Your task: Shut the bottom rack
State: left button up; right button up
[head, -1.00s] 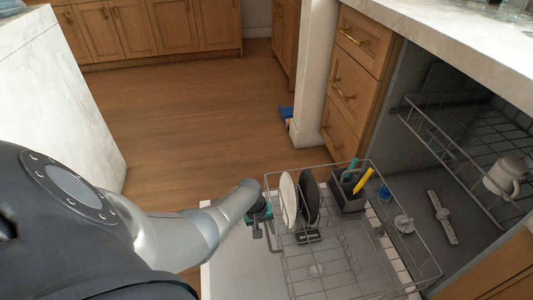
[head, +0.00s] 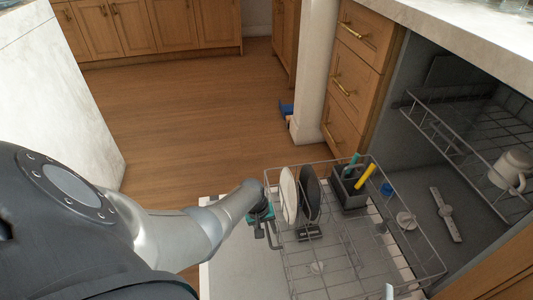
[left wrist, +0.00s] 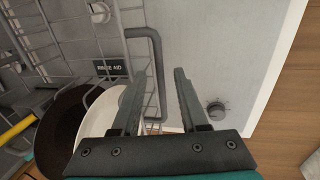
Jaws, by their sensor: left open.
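The bottom rack (head: 330,255) is a grey wire rack pulled out over the open dishwasher door (head: 225,270). It holds a white plate (head: 288,195), a dark plate (head: 310,195) and a dark cutlery basket (head: 347,193) with yellow and teal handles. My left gripper (head: 263,222) is at the rack's left, outer end. In the left wrist view my left gripper (left wrist: 160,88) is open. A grey bar loop (left wrist: 157,62) on the rack's end shows between its fingers; I cannot tell whether they touch it. My right gripper is not in view.
The upper rack (head: 450,140), with a white mug (head: 510,168), is inside the dishwasher at right. Wooden drawers (head: 352,85) and a pale post (head: 315,80) stand behind. Wooden floor (head: 200,120) is open at left. A small pale thing (head: 389,291) shows at the bottom edge.

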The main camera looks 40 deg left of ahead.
pick_arm(q)
jog(key=shift+c, duration=0.3)
grip_shut()
dwell(1.1)
